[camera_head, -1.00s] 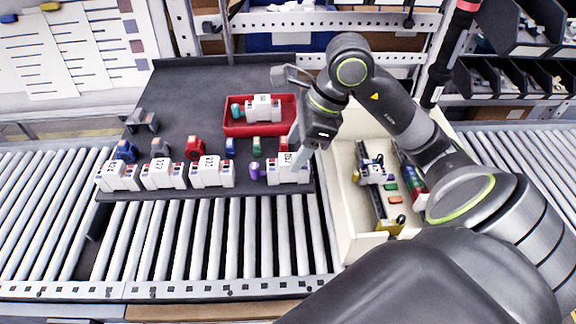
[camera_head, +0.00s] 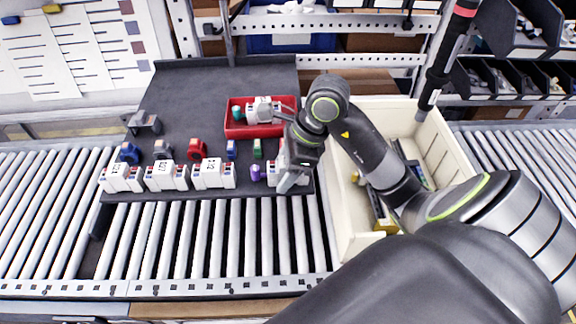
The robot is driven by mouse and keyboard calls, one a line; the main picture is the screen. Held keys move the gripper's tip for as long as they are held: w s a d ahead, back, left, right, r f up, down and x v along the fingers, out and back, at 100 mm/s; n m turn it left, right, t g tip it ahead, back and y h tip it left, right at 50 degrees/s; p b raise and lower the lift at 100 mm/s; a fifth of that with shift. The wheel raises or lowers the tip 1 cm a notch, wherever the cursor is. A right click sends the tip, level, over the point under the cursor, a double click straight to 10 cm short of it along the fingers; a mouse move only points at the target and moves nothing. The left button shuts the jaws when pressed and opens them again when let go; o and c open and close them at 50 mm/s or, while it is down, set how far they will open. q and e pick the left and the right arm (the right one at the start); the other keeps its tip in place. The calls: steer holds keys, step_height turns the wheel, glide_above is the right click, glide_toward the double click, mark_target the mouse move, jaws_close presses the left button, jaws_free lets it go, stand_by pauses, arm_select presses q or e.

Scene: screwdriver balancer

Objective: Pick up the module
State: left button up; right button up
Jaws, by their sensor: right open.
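Several white modules with red and blue marks stand in a row along the front edge of the black tray (camera_head: 205,108): one at the far left (camera_head: 121,179), one beside it (camera_head: 167,177), one in the middle (camera_head: 213,176) and one at the right end (camera_head: 273,175). Another module (camera_head: 262,112) lies in the red bin (camera_head: 236,131). My right gripper (camera_head: 290,183) points down over the right-end module and covers much of it. It is open, with a pale finger at the module's front right. I cannot tell whether it touches. My left gripper is out of view.
Small coloured parts stand behind the modules, among them a red one (camera_head: 197,149) and a blue one (camera_head: 129,152). A purple part (camera_head: 256,173) is close left of my right gripper. A cream crate (camera_head: 345,225) stands right of the tray. Bare rollers (camera_head: 200,240) lie in front.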

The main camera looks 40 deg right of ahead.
steer(key=c, duration=1.2)
steer(key=shift+o, duration=0.2)
steer(key=shift+r, duration=0.1)
